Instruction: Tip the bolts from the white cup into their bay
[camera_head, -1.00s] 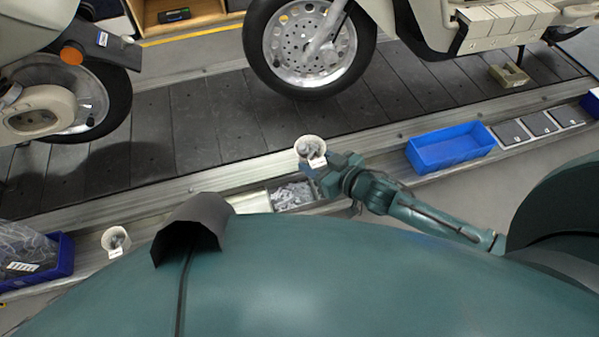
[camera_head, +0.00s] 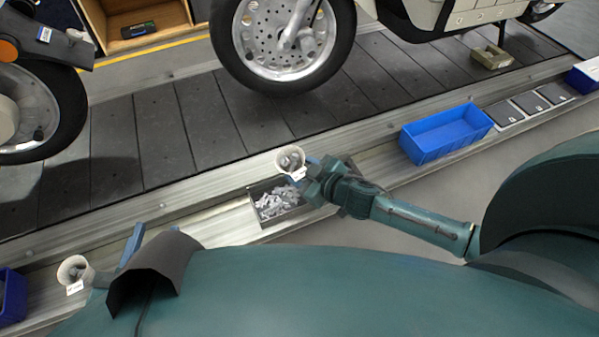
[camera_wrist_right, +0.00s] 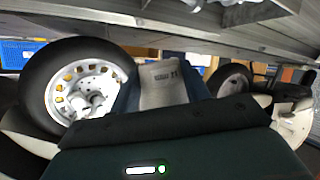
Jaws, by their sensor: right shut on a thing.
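A white cup (camera_head: 283,165) with a label and grey bolts inside is held in my right gripper (camera_head: 305,173), just behind the bay. In the right wrist view the cup (camera_wrist_right: 162,84) stands between the blue fingers. The bay (camera_head: 278,201) in the rail holds a heap of grey metal parts; their exact kind is too small to tell. A second white cup (camera_head: 67,268), labelled and with dark contents, stands at the far left. A blue finger of my left gripper (camera_head: 132,245) shows to its right; the rest is hidden behind a dark hood.
A pale, seemingly empty section (camera_head: 226,224) lies left of the bay. A blue bin (camera_head: 446,134) and flat grey plates (camera_head: 528,103) lie along the rail to the right. Scooters stand on the slat conveyor (camera_head: 190,125) behind; a front wheel (camera_head: 283,40) is close behind the held cup.

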